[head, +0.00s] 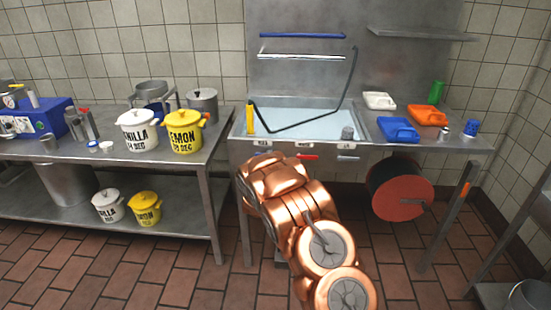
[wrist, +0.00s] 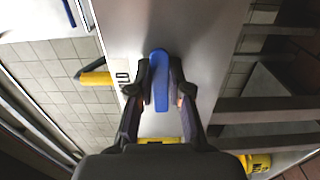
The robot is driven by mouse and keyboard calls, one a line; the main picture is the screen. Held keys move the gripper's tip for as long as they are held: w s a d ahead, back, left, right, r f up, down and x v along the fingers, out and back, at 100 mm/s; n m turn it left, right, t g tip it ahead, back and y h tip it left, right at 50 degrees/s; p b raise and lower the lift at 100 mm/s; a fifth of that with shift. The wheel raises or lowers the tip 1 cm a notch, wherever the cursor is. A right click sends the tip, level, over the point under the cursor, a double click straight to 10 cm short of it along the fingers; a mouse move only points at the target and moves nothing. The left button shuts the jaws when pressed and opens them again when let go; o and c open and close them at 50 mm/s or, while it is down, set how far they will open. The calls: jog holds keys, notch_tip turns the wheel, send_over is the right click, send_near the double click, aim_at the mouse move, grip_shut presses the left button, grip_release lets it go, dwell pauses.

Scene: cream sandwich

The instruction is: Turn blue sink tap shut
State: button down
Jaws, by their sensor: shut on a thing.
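The blue sink tap (wrist: 159,75) shows in the wrist view as a blue lever handle between the fingers of my gripper (wrist: 160,92). The gripper is shut on it, with one finger on each side. A partly covered label ending in "LD" (wrist: 124,77) is beside the handle on the metal sink front. In the head view my copper arm hides the blue tap and the gripper. The sink (head: 310,115) stands behind the arm, and a red tap handle (head: 307,157) is on its front, right of the arm.
A hose reel (head: 400,190) hangs below the counter on the right. Blue (head: 398,130) and orange (head: 428,116) trays lie on the right counter. A left table (head: 215,150) bears white (head: 137,132) and yellow (head: 184,132) buckets. A yellow-handled spout (head: 250,120) stands at the sink's left.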

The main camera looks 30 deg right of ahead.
jog(key=shift+f, duration=0.15)
jog(key=c, duration=1.1)
grip_release()
jog(key=shift+v, duration=6.1)
